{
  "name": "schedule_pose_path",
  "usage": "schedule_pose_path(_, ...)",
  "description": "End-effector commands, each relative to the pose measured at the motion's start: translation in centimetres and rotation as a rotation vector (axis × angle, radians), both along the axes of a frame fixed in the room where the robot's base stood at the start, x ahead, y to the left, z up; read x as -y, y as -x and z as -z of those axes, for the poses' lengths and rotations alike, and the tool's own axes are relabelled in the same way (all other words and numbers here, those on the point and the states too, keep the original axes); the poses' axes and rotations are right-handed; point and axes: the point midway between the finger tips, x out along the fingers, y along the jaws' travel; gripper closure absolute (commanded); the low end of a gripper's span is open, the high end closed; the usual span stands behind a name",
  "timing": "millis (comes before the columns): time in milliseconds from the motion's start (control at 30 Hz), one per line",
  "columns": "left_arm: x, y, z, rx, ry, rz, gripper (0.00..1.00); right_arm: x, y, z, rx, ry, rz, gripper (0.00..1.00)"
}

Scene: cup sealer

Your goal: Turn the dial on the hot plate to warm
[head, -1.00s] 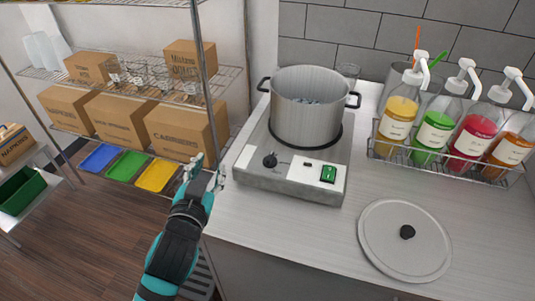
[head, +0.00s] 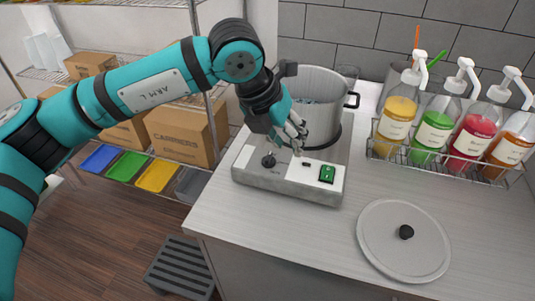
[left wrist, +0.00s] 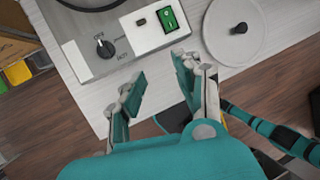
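The hot plate (head: 255,180) sits at the counter's left side with a dark dial (head: 268,161) and a green switch (head: 327,174) on its front panel. My left gripper (head: 296,136) is above the panel, just right of and above the dial in the head view. In the left wrist view my left gripper (left wrist: 158,74) has its fingers spread with nothing between them. The dial (left wrist: 105,48) lies beyond the left finger, untouched, with small printed labels beside it. Its exact setting is hard to read. I see no right gripper.
A metal pot (head: 325,110) stands on the hot plate, partly behind my left arm. A lid (head: 400,250) lies on the counter at the right. Several pump bottles stand in a wire rack (head: 440,166). The counter front (head: 270,225) is clear.

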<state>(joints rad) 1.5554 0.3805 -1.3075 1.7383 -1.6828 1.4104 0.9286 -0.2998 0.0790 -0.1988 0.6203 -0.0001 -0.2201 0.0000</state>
Motion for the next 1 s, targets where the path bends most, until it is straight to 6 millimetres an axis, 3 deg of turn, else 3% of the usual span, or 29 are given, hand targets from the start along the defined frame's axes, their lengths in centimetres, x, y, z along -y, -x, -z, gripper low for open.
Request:
schedule_pose_path(33, -2.0, -1.5, -0.9, 0.047, -0.078, -0.053, 0.66, 0.0, 0.0, 0.0, 0.000, 0.000, 0.000, 1.00)
schedule_pose_path(133, -4.7, -3.2, -1.9, 0.099, -0.180, -0.131, 0.66, 0.0, 0.0, 0.0, 0.000, 0.000, -0.001, 1.00)
schedule_pose_path(333, -5.7, -4.1, -1.4, 0.113, -0.222, -0.163, 0.66, 0.0, 0.0, -0.6, 0.000, 0.000, -0.001, 1.00)
schedule_pose_path(1000, -4.0, -8.8, 11.0, 0.112, -0.219, -0.158, 0.66, 0.1, 0.0, -5.6, -0.001, 0.001, -0.003, 1.00)
